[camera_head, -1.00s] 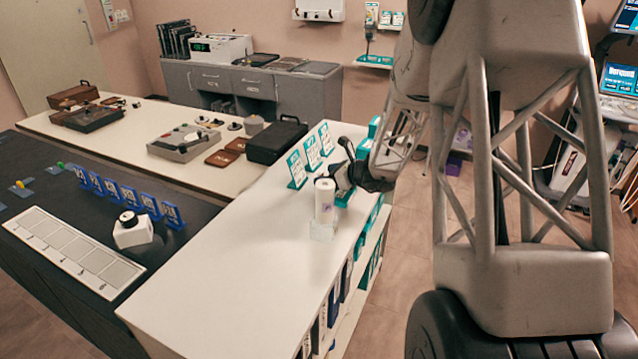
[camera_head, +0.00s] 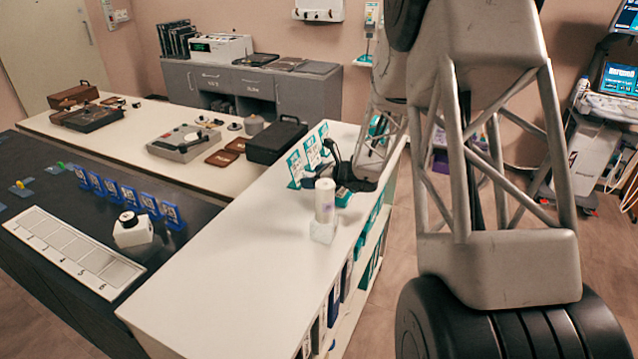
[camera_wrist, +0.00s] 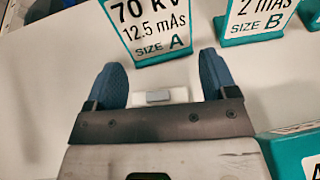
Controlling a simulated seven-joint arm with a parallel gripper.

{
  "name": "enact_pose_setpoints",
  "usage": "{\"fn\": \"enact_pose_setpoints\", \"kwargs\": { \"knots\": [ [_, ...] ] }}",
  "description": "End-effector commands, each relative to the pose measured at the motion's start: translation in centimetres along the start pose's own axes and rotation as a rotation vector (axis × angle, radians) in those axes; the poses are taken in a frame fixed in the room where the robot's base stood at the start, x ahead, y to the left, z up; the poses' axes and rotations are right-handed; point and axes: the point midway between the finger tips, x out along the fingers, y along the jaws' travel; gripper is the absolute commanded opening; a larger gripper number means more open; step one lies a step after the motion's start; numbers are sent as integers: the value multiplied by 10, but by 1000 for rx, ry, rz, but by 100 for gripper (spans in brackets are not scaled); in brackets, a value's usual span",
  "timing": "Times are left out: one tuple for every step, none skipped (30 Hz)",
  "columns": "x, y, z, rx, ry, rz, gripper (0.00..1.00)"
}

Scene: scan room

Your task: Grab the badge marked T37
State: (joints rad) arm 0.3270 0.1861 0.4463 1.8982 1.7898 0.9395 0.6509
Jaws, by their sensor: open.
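No marking T37 is readable in either view. My gripper (camera_head: 322,168) is open and low over the white counter, beside the teal-framed cards; it also shows in the wrist view (camera_wrist: 161,78). Between its fingers lies a small white piece with a grey block (camera_wrist: 158,97), not held; I cannot tell whether it is a badge. Just beyond the fingers stand a card reading 70 kV, 12.5 mAs, SIZE A (camera_wrist: 150,25) and a SIZE B card (camera_wrist: 256,16). A row of blue upright tags (camera_head: 129,196) stands on the dark table, their marks too small to read.
A white cylinder on a pale block (camera_head: 325,202) stands in front of my gripper. A teal box (camera_wrist: 297,150) is close at the right in the wrist view. A black case (camera_head: 276,142) sits behind the cards. The near white counter (camera_head: 235,275) is clear.

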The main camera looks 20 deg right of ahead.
Motion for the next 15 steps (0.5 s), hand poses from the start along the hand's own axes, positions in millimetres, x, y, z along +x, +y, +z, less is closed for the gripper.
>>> {"fn": "enact_pose_setpoints", "kwargs": {
  "knots": [
    [0, 0, 0, 0, 0, 0, 79],
    [0, 0, 0, 0, 0, 0, 79],
    [0, 0, 0, 0, 0, 0, 79],
    [0, 0, 0, 0, 0, 0, 79],
    [0, 0, 0, 0, 0, 0, 79],
    [0, 0, 0, 0, 0, 0, 77],
    [0, 0, 0, 0, 0, 0, 73],
    [0, 0, 0, 0, 0, 0, 68],
    [0, 0, 0, 0, 0, 0, 62],
    [0, 0, 0, 0, 0, 0, 57],
    [0, 0, 0, 0, 0, 0, 53],
    [0, 0, 0, 0, 0, 0, 47],
    [0, 0, 0, 0, 0, 0, 42],
    [0, 0, 0, 0, 0, 0, 37],
    [0, 0, 0, 0, 0, 0, 31]
  ]
}}
